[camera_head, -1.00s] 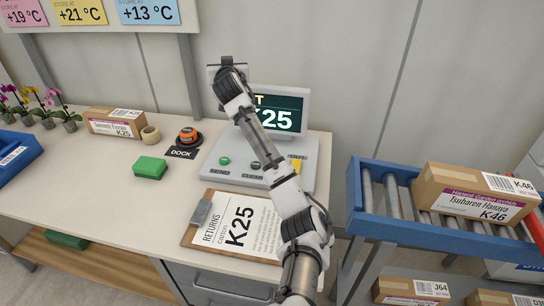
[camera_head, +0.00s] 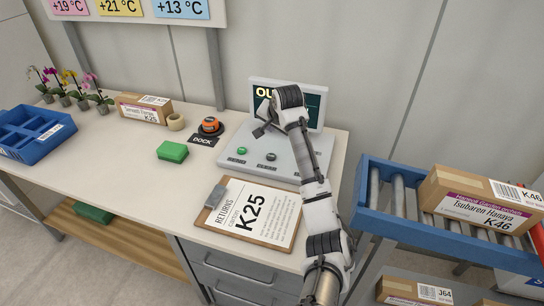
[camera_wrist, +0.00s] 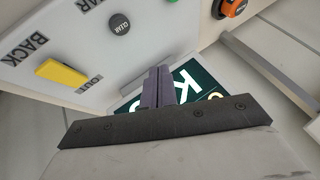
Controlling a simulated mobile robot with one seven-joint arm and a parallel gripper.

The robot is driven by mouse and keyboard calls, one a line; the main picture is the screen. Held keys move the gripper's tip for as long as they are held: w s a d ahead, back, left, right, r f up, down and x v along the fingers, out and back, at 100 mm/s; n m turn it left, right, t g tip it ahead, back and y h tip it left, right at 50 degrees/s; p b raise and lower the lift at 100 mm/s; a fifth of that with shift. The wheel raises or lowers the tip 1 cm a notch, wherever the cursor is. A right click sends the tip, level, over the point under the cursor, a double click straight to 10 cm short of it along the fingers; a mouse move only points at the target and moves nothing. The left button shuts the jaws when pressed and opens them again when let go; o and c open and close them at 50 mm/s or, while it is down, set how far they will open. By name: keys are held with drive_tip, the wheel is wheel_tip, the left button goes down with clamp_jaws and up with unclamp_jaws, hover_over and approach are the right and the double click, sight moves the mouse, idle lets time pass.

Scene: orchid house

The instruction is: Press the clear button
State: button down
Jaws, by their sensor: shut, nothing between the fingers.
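The clear button is a dark round knob on the sloped grey console (camera_head: 233,165). In the wrist view the clear button (camera_wrist: 119,24) has "CLEAR" on its cap and lies beyond my fingertips, up and to the left. In the head view the dark button (camera_head: 271,157) shows below my gripper (camera_head: 261,130). My gripper is shut and empty, above the console in front of the screen (camera_head: 315,105). Its fingers (camera_wrist: 158,72) are close together in the wrist view and look apart from the button. My arm covers much of the screen and the console's right part.
A green button (camera_head: 242,150) sits left of the clear button. A yellow switch (camera_wrist: 61,73) near "OUT" and "BACK" is on its other side. An orange device (camera_head: 210,126) stands on the dock. The clipboard (camera_head: 283,240) lies in front; a roller conveyor (camera_head: 402,200) is at right.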

drive_tip(key=b, duration=0.7)
hover_over(271, 157)
wheel_tip(271, 157, down, 7)
drive_tip(key=shift+d+r, duration=0.1)
drive_tip(key=shift+r, duration=0.05)
drive_tip(key=shift+f, duration=1)
drive_tip(key=shift+f, duration=0.1)
idle(0.7)
drive_tip(key=shift+f, duration=0.35)
drive_tip(key=shift+f, duration=0.45)
idle(0.7)
drive_tip(key=shift+p, duration=0.3)
drive_tip(key=shift+r+p, duration=0.85)
drive_tip(key=shift+r, duration=0.05)
